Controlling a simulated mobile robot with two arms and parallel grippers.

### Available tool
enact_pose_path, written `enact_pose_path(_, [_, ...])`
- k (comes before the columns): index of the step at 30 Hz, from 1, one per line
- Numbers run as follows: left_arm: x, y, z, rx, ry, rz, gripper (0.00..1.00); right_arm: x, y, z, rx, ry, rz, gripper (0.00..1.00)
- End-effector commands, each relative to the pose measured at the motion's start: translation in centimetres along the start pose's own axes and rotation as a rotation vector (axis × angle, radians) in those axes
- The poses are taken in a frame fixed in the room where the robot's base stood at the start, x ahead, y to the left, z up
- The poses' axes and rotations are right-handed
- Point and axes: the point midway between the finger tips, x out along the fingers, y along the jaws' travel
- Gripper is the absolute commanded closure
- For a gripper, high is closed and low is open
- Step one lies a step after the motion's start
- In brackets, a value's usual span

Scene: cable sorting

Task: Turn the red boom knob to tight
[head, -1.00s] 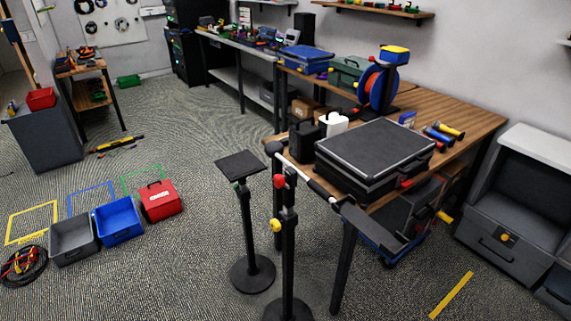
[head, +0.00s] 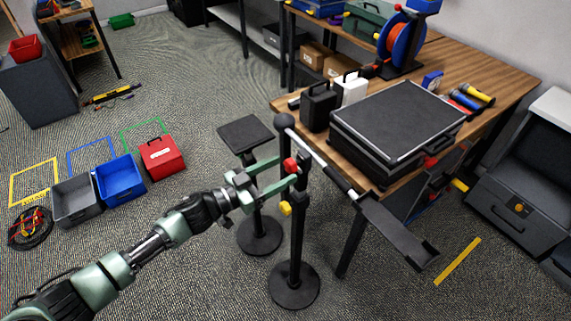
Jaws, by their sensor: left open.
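The red boom knob (head: 290,165) sits near the top of a black stand (head: 297,225) with a round base. A boom (head: 318,160) runs from the stand's top down to the right, ending in a dark tray (head: 398,232). My left gripper (head: 284,170) comes in from the left with its green fingers apart, at the red knob. The knob appears between or just beside the fingertips; I cannot tell whether they touch it. A yellow knob (head: 285,208) sits lower on the same stand. My right gripper is not in view.
A second stand with a flat square top (head: 245,133) is close behind my left gripper. A wooden table (head: 500,80) with a large black case (head: 395,115) stands at the right. Grey (head: 75,215), blue (head: 120,198) and red (head: 160,172) boxes lie on the floor at left.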

Motion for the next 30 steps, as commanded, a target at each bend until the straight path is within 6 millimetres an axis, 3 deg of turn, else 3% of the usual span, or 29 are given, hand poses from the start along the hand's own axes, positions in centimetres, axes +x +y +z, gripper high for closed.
enact_pose_path(6, [2.0, 0.0, 0.0, -0.001, 0.000, -0.001, 0.41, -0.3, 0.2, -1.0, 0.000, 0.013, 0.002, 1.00])
enact_pose_path(10, [2.1, -0.1, 0.1, 0.000, -0.001, -0.001, 0.41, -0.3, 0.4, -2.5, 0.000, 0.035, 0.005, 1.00])
enact_pose_path(14, [2.1, -0.1, 0.1, 0.000, -0.001, -0.002, 0.41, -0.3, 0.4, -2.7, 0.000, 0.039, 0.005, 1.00])
enact_pose_path(21, [2.1, -0.1, 0.1, 0.000, -0.001, -0.002, 1.00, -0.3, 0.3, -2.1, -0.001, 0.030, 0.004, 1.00])
enact_pose_path(30, [2.1, -0.1, 0.1, 0.035, -0.001, -0.003, 1.00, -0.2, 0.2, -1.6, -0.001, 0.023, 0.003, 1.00])
